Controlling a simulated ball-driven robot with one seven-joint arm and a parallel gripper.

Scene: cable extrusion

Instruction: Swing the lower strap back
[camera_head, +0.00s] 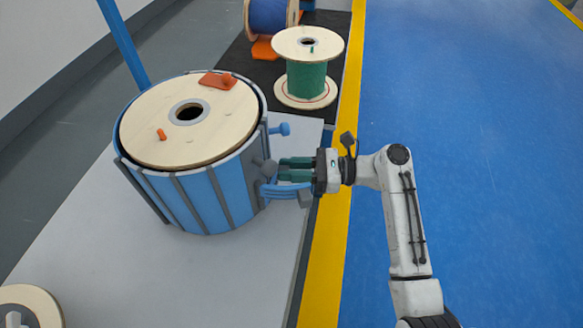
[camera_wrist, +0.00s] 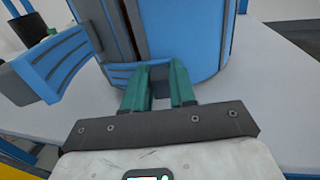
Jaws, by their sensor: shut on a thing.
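A blue slatted drum (camera_head: 205,200) stands on a light platform with a wooden reel (camera_head: 150,115) inside it. The lower strap (camera_head: 283,191), blue and curved, stands out from the drum's right side, its grey end away from the wall. In the wrist view the strap (camera_wrist: 62,62) shows large at the left. My gripper (camera_head: 283,169), with green fingers, is level at the drum's right side, just above the strap. It is shut on a grey knob (camera_head: 268,168) beside the wall. In the wrist view my gripper (camera_wrist: 159,78) hides part of this grip; whether the knob joins the strap is unclear.
A blue knob (camera_head: 283,129) sticks out of the drum higher up. An orange piece (camera_head: 217,81) lies on the reel. A green cable reel (camera_head: 307,80) and a blue one (camera_head: 270,17) stand behind. The blue floor (camera_head: 480,170) at the right is clear.

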